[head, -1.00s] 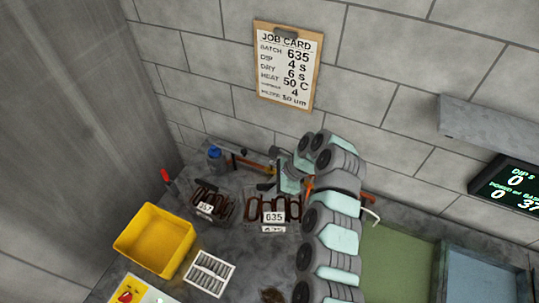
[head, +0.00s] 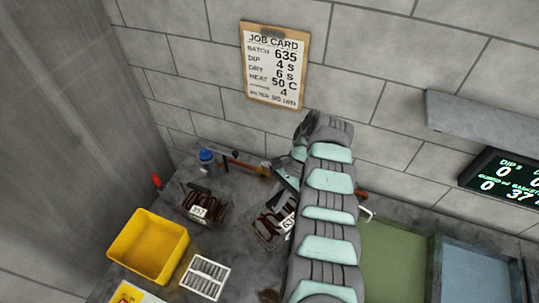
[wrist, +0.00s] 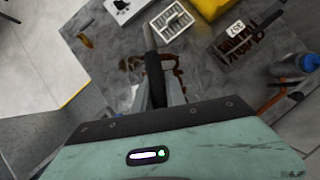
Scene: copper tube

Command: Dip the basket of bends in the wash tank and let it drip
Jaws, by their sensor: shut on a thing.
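The wire basket of copper bends tagged 635 (head: 268,228) sits at a slant at the back of the grey bench, partly hidden by my arm. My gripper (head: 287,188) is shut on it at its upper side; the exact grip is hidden. In the wrist view my gripper (wrist: 158,95) is in front of brown bends (wrist: 172,72). I cannot tell whether the basket is clear of the bench. At the right are a green-floored basin (head: 392,262) and a blue tank (head: 475,275); which is the wash tank is not labelled.
A second basket tagged 357 (head: 203,205) stands to the left. A yellow bin (head: 148,245), a white slotted tray (head: 205,277) and a blue-capped bottle (head: 207,160) are nearby. A job card (head: 274,65) and a display (head: 505,180) are on the wall.

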